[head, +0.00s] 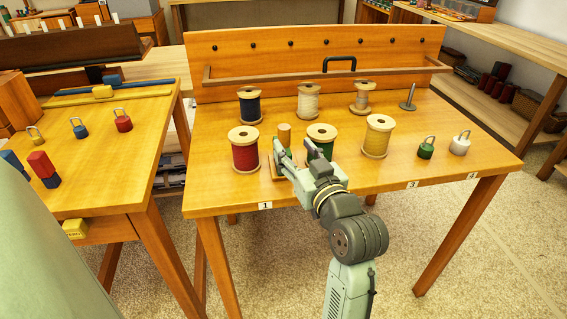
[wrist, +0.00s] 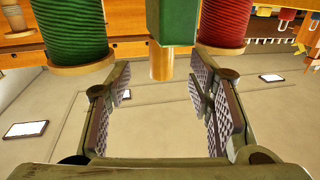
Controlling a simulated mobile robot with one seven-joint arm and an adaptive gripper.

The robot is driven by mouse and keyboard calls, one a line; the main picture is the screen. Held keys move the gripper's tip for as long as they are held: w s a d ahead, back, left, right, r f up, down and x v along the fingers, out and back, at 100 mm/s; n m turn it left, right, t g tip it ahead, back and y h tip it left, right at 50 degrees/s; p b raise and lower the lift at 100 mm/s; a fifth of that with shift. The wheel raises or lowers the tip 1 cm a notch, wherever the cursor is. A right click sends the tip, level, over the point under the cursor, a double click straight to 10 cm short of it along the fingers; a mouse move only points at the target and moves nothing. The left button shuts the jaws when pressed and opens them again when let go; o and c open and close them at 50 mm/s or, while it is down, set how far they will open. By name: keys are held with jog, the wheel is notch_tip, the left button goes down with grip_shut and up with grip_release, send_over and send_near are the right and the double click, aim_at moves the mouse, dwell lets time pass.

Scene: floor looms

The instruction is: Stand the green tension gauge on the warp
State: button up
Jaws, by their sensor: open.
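A green block with a pale wooden peg on top, which looks like the green tension gauge, stands on the right-hand table between the red and green spools. In the head view its peg (head: 284,134) shows, with the body mostly behind my gripper. In the wrist view the green block (wrist: 172,22) is at top centre with its peg pointing down the picture. My gripper (head: 296,157) is open and empty, just in front of it. In the wrist view the peg lies between the two spread fingers (wrist: 162,82); contact cannot be told. I cannot make out the warp.
The red spool (head: 244,150), green spool (head: 320,133) and yellow spool (head: 377,136) stand close by. Three more spools stand behind. A green looped weight (head: 426,149) and a white one (head: 460,144) are at right. The left table (head: 110,165) holds coloured weights and blocks.

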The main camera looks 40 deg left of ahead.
aim_at(286, 139)
jog(key=x, duration=0.5)
jog(key=shift+w+a+p, duration=0.1)
jog(key=shift+a+p, duration=0.2)
jog(key=shift+a, duration=0.1)
grip_shut()
dwell(0.7)
